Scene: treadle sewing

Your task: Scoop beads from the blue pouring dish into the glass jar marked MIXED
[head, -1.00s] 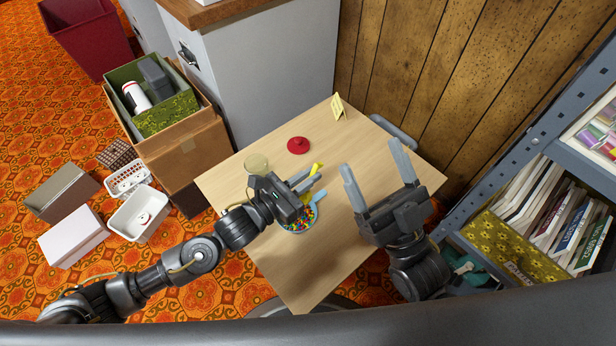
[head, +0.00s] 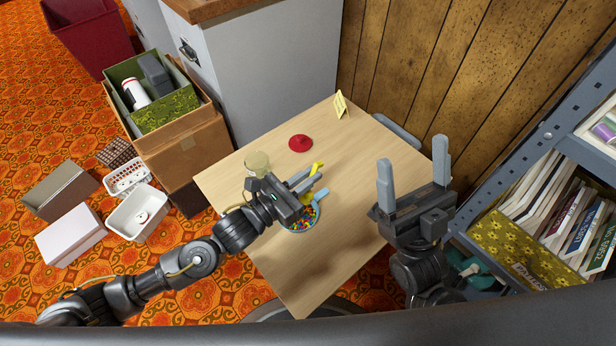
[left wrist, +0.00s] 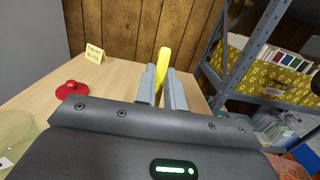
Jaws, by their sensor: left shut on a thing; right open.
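The blue pouring dish (head: 318,223) sits on the table and holds many coloured beads (head: 303,220). My left gripper (head: 312,180) is above the dish, shut on a yellow scoop. The scoop's yellow handle (head: 318,167) sticks up between the fingers and also shows in the left wrist view (left wrist: 163,62). My right gripper (head: 413,172) is open and empty, right of the dish.
A red lid (head: 300,143) lies on the table (head: 350,145) behind the jar. A yellow note card (head: 340,104) stands at the back. A metal shelf (head: 520,160) with books is close on the right. The table's middle is clear.

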